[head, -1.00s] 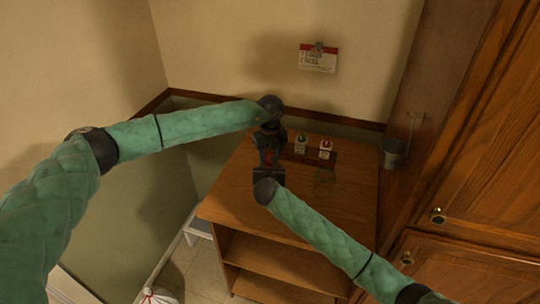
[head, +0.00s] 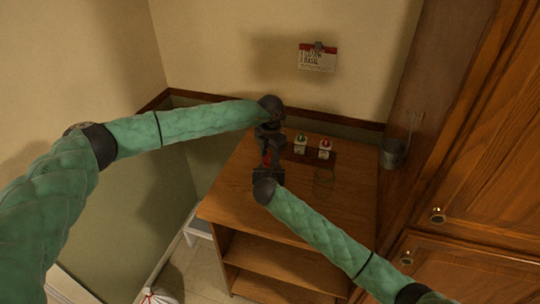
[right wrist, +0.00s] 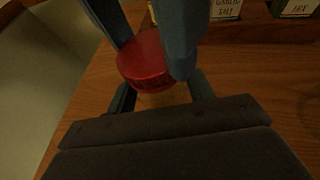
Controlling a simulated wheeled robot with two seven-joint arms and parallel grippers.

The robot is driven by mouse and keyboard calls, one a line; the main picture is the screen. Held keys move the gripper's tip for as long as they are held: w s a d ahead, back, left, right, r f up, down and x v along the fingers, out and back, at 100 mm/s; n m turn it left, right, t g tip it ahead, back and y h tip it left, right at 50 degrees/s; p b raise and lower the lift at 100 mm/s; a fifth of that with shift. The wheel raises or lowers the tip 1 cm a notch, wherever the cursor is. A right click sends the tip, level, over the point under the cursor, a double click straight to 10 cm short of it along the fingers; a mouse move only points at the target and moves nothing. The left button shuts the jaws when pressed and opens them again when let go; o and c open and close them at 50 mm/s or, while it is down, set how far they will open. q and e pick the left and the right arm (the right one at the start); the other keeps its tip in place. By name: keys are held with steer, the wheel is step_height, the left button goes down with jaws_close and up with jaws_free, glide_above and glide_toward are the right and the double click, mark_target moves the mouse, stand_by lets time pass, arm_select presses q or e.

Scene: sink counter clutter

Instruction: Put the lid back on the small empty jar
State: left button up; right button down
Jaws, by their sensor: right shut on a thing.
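The red lid (right wrist: 143,62) sits at the top of a small clear jar (right wrist: 160,98) in the right wrist view, slightly tilted in the picture; I cannot tell if it is seated. My right gripper (right wrist: 163,95) is shut on the jar, a finger on each side below the lid. The fingers of my left gripper (right wrist: 150,45) come from above and flank the lid; whether they grip it is unclear. In the head view my left gripper (head: 269,140) is above my right gripper (head: 267,172), with a bit of red between them. The jar is hidden there.
The counter's front is clear.

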arm_select(q)
steer(key=shift+w, duration=0.1)
steer(key=o, duration=0.9)
steer(key=shift+o, duration=0.2)
steer(key=shift+r, duration=0.1)
steer(key=shift+r, duration=2.15)
steer(key=shift+c, duration=0.4)
